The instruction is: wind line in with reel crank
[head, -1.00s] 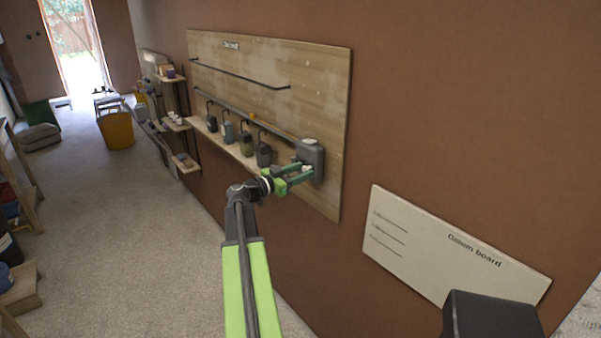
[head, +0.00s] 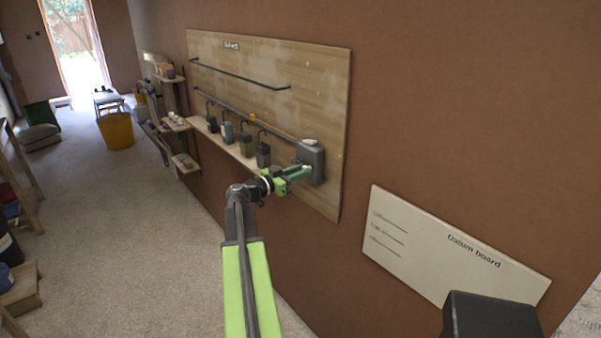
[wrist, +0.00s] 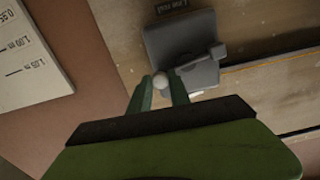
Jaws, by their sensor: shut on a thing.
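The line reel (head: 312,155) is a grey box at the right end of the wooden wall board. In the wrist view the reel (wrist: 180,42) is at the upper middle, with a label above it. The crank's pale round knob (wrist: 161,80) is in front of the reel's lower edge. My gripper (head: 301,172) reaches the reel's lower front from the left. In the wrist view my gripper (wrist: 161,88) has a green finger on each side of the knob and is shut on it. The rest of the crank is mostly hidden. A small orange marker (head: 252,117) is on the rail left of the reel.
Several dark containers, such as this one (head: 263,154), stand on the board's ledge left of the reel. A pale datum board (head: 440,250) hangs lower right. A yellow tub (head: 117,131) stands on the floor further back.

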